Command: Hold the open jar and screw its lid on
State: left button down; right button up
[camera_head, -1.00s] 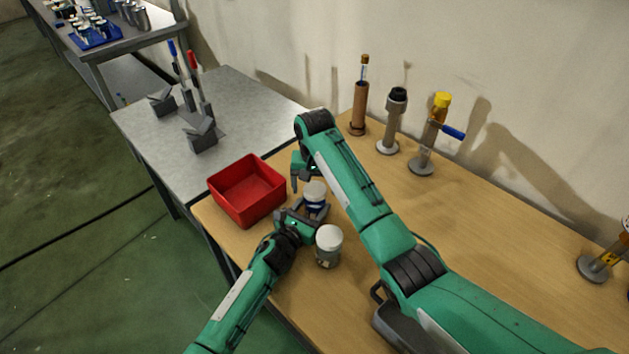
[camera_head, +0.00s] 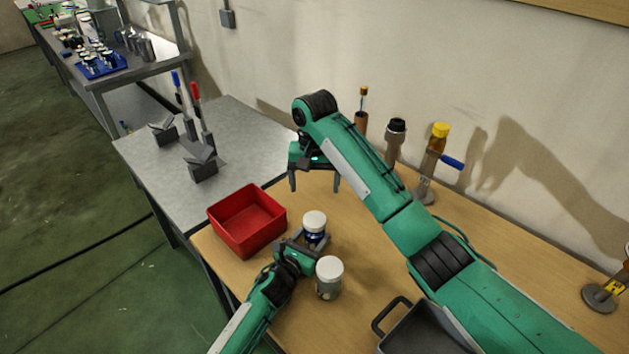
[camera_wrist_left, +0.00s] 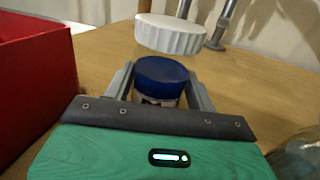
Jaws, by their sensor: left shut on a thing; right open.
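A small jar with blue contents (camera_head: 315,237) stands upright near the red box, held from the front by my left gripper (camera_head: 306,246). In the left wrist view the left fingers (camera_wrist_left: 160,88) are shut on both sides of the jar, around the blue part (camera_wrist_left: 162,72). A white ribbed lid (camera_head: 314,220) is on top of the jar. In the left wrist view the lid (camera_wrist_left: 170,36) shows above the blue, with a pale gap between; I cannot tell how tightly it sits. My right gripper (camera_head: 315,184) is open and empty, fingers down, above and behind the lid.
A second jar with a white lid (camera_head: 329,278) stands close to the right of my left gripper. A red box (camera_head: 247,220) is at the left. Several upright stands, one yellow-topped (camera_head: 436,150), line the wall. My right arm crosses the table's middle.

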dwell(0.3)
pick_arm(q)
jog(key=shift+c, duration=2)
grip_release()
jog(key=b+v, duration=0.2)
jog(key=v, duration=1.1)
jog(key=shift+f, duration=0.1)
jog(key=shift+s+a, duration=0.2)
jog(key=shift+s, duration=0.15)
